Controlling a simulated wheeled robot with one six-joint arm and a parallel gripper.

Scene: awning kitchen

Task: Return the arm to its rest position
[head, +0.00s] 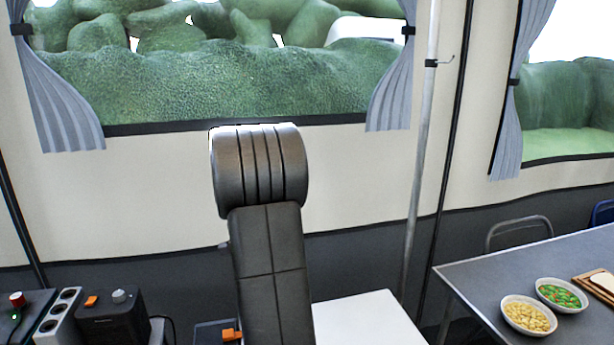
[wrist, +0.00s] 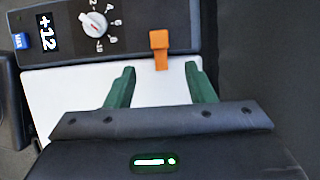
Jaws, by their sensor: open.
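My gripper (wrist: 160,82) shows in the wrist view with its two green fingers spread apart and nothing between them. It faces a white surface (wrist: 75,85) and a dark control panel (wrist: 140,25) with a white dial (wrist: 94,25) and a "+12" display. An orange tab (wrist: 159,48) on the panel's edge lies beyond the fingertips, between their lines. In the head view my arm rises in the middle, and my gripper is not visible there.
A grey table (head: 480,277) at right holds a bowl of yellow food (head: 529,316), a bowl of green and orange food (head: 561,295) and a wooden board (head: 590,284). A white surface (head: 365,320) lies right of my arm. A pole (head: 420,150) stands behind. Dark devices (head: 120,318) are at lower left.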

